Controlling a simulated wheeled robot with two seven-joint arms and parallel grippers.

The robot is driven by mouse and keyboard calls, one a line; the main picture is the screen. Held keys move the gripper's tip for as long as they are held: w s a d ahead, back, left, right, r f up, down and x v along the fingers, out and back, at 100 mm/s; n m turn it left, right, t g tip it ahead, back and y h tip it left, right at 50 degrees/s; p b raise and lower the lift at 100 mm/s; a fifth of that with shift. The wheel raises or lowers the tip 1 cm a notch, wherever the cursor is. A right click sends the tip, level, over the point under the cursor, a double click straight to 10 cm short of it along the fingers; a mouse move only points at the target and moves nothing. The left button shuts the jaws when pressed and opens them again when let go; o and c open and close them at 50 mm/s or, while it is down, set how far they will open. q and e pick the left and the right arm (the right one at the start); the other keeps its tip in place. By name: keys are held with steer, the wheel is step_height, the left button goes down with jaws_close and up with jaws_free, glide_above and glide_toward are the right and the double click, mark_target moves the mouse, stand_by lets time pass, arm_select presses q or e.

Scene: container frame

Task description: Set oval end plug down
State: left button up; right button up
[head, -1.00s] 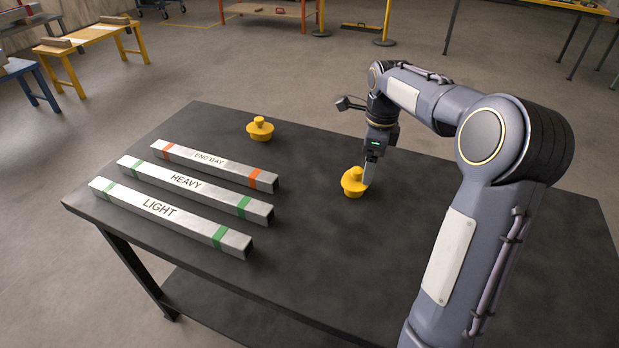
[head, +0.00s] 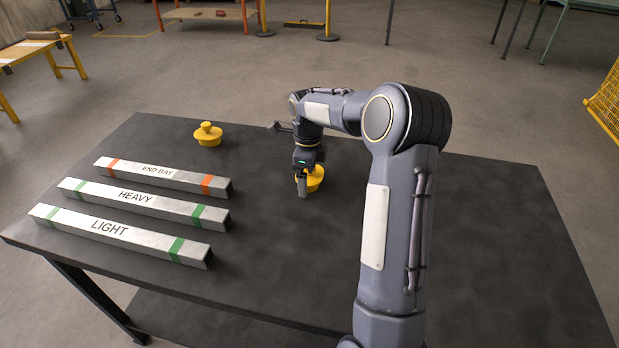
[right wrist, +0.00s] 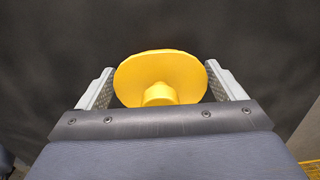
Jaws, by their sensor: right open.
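A yellow oval end plug (head: 316,181) with a round knob stands upright on the dark table, partly hidden by my right gripper. My right gripper (head: 306,185) is low over the table at this plug, one finger showing in front of it. In the right wrist view, the plug (right wrist: 160,72) lies between the two spread fingers of the gripper (right wrist: 160,82), with small gaps at both sides. A second yellow plug (head: 207,134) stands on the table at the back left, apart from the gripper. My left gripper is out of view.
Three grey bars marked END BAY (head: 160,173), HEAVY (head: 140,198) and LIGHT (head: 115,230) lie side by side on the left of the dark table (head: 480,250). The table's right part is clear beyond my arm.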

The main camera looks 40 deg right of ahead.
steer(key=c, duration=0.7)
steer(key=shift+r, duration=0.1)
